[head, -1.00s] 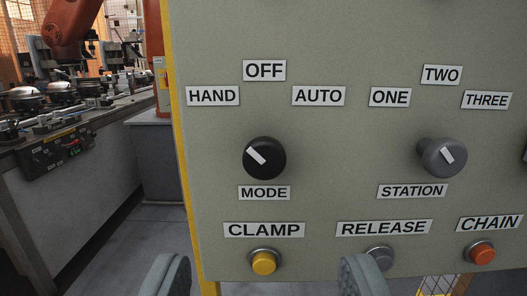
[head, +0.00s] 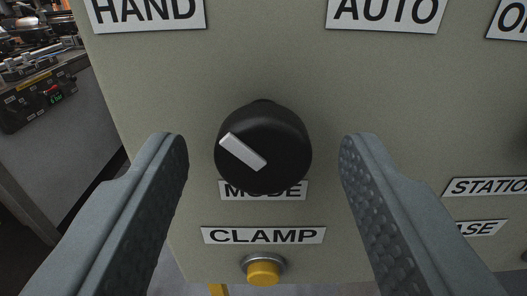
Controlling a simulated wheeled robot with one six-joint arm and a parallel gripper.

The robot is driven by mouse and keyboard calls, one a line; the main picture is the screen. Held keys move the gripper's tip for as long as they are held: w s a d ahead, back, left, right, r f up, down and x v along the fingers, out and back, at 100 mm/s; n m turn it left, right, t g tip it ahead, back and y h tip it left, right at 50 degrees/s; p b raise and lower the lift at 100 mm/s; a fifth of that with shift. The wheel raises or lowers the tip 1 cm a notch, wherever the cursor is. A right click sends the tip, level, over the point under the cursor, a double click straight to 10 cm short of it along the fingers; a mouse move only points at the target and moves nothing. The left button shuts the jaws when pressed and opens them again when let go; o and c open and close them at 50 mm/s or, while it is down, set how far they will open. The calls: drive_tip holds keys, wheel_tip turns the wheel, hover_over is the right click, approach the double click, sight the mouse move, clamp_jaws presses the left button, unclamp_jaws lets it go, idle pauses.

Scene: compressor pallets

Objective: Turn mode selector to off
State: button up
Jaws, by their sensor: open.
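The mode selector (head: 280,140) is a round black knob with a white pointer bar, on a grey-green panel (head: 270,60). Its pointer slants to the upper left, toward the HAND label (head: 146,10). The AUTO label (head: 386,10) is at the upper right; the OFF label is out of view. My gripper (head: 264,150) is open, with one grey finger on each side of the knob and clear gaps in the picture between fingers and knob. I cannot tell whether the fingertips reach the knob's depth. The knob partly hides the MODE label (head: 264,190).
Below the knob are the CLAMP label (head: 263,235) and a yellow push button (head: 263,272), between my fingers. The STATION label (head: 488,186) is at the right, past the right finger. A bench with machinery (head: 35,60) stands at the far left.

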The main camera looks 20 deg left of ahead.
drive_tip(key=c, duration=1)
drive_tip(key=shift+o, duration=0.2)
drive_tip(key=m, duration=0.4)
drive_tip(key=shift+m, duration=2.4)
drive_tip(key=o, duration=1)
drive_tip(key=shift+c, duration=0.2)
